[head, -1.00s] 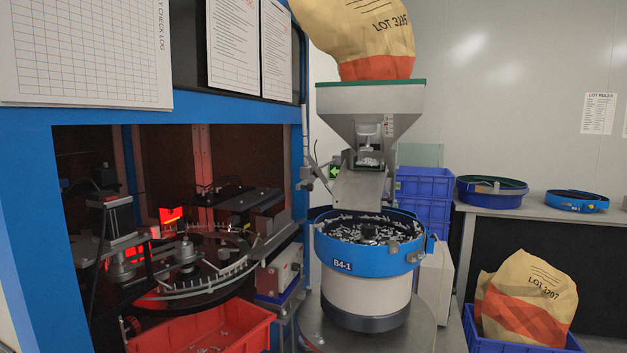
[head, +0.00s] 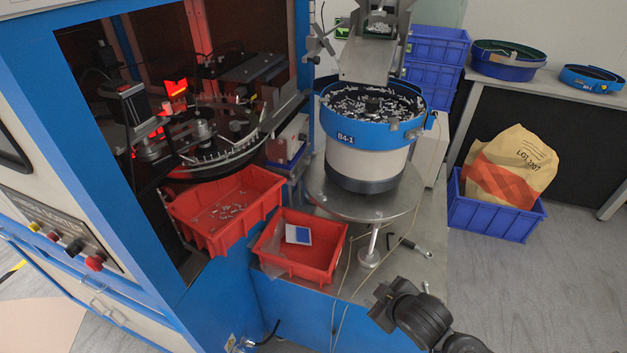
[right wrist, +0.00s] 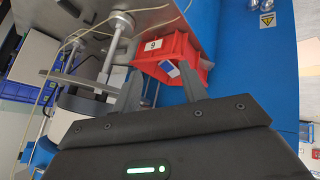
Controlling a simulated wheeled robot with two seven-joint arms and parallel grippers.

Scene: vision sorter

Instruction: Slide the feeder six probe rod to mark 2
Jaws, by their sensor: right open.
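The feeder is a blue-rimmed bowl (head: 373,134) full of small metal parts, marked B4-1, on a round steel table in the head view. A thin upright rod with a dark star-shaped knob (head: 318,44) stands left of the hopper chute, above the bowl. I cannot tell whether it is the probe rod, and no marks are readable on it. My right gripper (right wrist: 160,88) is open and empty in the right wrist view. My right arm shows at the lower right of the head view, well below the bowl. My left gripper is not in view.
A red bin (head: 265,262) with a blue-and-white card stands before the feeder. Another red bin (head: 183,203) is at the blue cabinet (head: 222,303). An L-shaped tool (head: 413,246) lies right of the table leg. Blue crates (head: 437,48) stand behind the bowl.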

